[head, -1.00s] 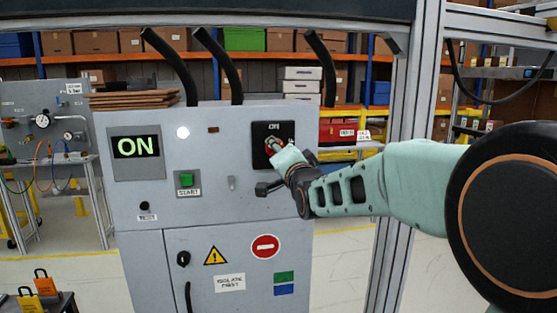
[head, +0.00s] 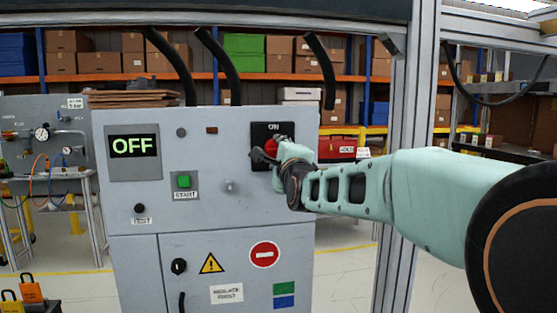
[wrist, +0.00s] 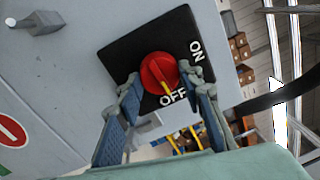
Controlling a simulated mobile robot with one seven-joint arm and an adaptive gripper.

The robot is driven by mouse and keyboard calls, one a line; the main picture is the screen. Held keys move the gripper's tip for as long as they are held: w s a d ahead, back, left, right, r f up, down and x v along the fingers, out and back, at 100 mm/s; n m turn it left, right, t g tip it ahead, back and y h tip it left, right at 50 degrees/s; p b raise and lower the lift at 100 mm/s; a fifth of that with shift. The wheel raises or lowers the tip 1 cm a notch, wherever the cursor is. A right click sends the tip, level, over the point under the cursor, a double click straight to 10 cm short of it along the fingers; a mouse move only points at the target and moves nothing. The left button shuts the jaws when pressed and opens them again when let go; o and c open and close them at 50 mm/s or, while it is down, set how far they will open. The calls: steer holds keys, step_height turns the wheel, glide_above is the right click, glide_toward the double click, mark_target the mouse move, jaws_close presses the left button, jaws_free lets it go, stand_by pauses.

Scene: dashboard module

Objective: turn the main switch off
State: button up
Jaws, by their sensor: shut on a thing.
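The main switch is a red rotary knob (wrist: 159,73) on a black plate (wrist: 122,57) marked ON and OFF. In the wrist view the knob's yellow pointer line is toward OFF. In the head view the knob (head: 271,148) is partly hidden by my gripper (head: 270,155). My gripper (wrist: 165,92) is shut on the knob, with a blue-padded finger on each side of it. The display (head: 134,146) on the grey cabinet reads OFF in green.
The grey cabinet (head: 215,215) also carries a green START button (head: 183,181), a small toggle (head: 229,187) and a TEST button (head: 139,208). A metal post (head: 408,120) stands right of the cabinet, behind my arm.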

steer(key=shift+m+b, duration=0.3)
steer(key=shift+m, duration=0.2)
steer(key=o, duration=1.2)
steer(key=shift+c, duration=0.2)
